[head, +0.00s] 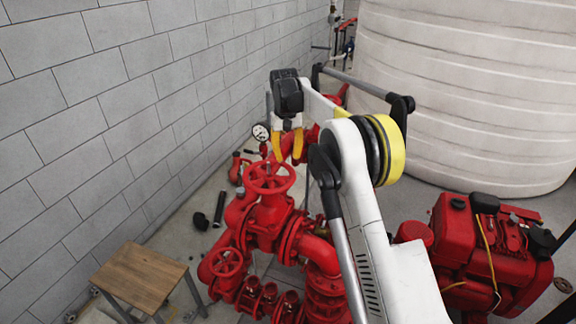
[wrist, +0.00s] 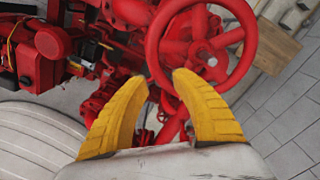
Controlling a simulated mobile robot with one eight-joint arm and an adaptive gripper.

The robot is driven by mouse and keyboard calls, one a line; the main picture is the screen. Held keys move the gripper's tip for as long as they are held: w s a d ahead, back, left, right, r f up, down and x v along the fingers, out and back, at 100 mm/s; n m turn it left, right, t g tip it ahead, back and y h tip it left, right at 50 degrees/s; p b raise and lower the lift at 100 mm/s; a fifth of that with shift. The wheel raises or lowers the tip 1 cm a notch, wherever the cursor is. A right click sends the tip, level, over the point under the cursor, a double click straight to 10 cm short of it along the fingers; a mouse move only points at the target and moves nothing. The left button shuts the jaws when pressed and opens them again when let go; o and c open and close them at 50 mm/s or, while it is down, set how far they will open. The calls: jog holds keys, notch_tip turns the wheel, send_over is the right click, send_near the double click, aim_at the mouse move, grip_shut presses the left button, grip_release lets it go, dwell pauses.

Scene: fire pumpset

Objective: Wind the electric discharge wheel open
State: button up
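A red spoked handwheel (head: 269,190) sits on top of a red valve near the centre of the head view. A red handwheel (wrist: 152,50) also fills the upper middle of the wrist view, just beyond my fingertips. My gripper (head: 287,158) has yellow fingers and hangs beyond and slightly right of the upper wheel in the head view. In the wrist view my gripper (wrist: 164,78) is open, with a gap between its fingertips and nothing held. Contact with the rim cannot be told. A second, smaller red handwheel (head: 227,262) is lower left. No label shows which is electric discharge.
A wooden-topped stool (head: 140,277) stands at lower left near the block wall (head: 100,120). A red engine (head: 490,250) is at right, and a large white ribbed tank (head: 460,90) behind. A pressure gauge (head: 261,132) stands close to my gripper. Red pipes crowd below the wheels.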

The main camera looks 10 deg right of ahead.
notch_tip(320, 180, up, 7)
jog(key=shift+a+r, duration=0.15)
jog(key=shift+s, duration=0.1)
